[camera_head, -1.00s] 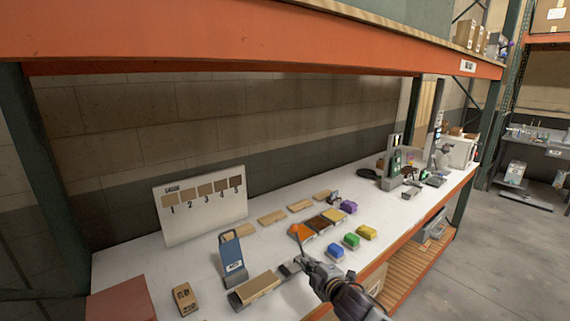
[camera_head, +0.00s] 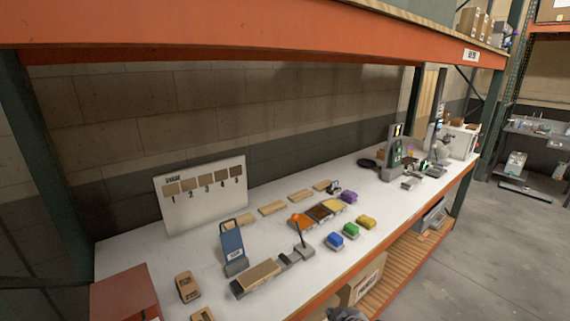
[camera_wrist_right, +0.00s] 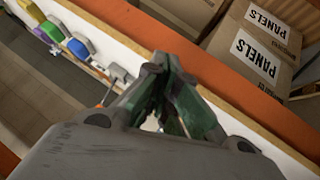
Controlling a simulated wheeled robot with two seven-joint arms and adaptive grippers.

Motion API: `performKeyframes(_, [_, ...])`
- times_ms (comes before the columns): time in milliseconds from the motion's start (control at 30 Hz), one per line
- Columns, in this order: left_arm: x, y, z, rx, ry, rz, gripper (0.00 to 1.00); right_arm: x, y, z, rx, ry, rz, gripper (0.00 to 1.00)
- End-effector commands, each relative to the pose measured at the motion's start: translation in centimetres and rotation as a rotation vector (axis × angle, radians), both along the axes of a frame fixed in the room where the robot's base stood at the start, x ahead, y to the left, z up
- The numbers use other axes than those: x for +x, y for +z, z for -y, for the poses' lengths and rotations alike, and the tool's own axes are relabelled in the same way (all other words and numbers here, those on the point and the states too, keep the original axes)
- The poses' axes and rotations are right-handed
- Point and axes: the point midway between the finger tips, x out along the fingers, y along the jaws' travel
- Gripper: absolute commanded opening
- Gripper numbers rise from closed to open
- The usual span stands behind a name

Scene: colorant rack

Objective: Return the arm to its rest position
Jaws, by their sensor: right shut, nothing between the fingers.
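My right gripper (camera_wrist_right: 160,76) is shut with nothing between its fingers, as the right wrist view shows. It hangs over the front edge of the white bench, close to the orange beam (camera_wrist_right: 215,85). In the head view only a dark bit of my right arm (camera_head: 346,315) shows at the bottom edge. The small grey block with a thin upright rod (camera_head: 304,250) stands on the bench, apart from the arm. My left gripper is in neither view.
The white bench (camera_head: 200,260) holds blue, green and yellow blocks (camera_head: 350,231), coloured trays (camera_head: 320,213), a blue stand (camera_head: 232,245) and a numbered board (camera_head: 202,195). Cardboard boxes (camera_head: 362,284) sit on the lower shelf. The orange upper beam (camera_head: 250,38) spans above.

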Motion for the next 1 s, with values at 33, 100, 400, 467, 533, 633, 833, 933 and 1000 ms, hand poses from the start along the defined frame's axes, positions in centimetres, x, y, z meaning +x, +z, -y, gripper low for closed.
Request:
performKeyframes(33, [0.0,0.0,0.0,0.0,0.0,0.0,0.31,-1.1,-0.5,0.4,0.02,-0.031,-0.035,0.0])
performKeyframes(100, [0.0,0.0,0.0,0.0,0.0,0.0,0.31,-2.6,-1.0,1.2,0.042,-0.075,-0.084,0.0])
performKeyframes(400, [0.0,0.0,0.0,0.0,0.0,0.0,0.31,-9.3,-3.0,4.6,0.122,-0.275,-0.286,0.0])
performKeyframes(467, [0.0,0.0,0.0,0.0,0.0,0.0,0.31,-10.5,-3.3,5.2,0.132,-0.31,-0.32,0.0])
performKeyframes(533, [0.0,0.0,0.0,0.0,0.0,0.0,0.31,-11.6,-3.5,5.8,0.14,-0.341,-0.351,0.0])
performKeyframes(633, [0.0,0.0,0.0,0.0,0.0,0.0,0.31,-12.9,-3.8,6.3,0.15,-0.378,-0.387,0.0])
performKeyframes(833, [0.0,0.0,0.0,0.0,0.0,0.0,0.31,-15.0,-4.1,7.3,0.164,-0.437,-0.441,0.0])
performKeyframes(933, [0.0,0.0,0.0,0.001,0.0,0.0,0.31,-16.0,-4.2,7.7,0.168,-0.464,-0.467,0.0])
performKeyframes(1000, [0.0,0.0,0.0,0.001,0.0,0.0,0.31,-16.6,-4.2,8.0,0.171,-0.481,-0.482,0.0])
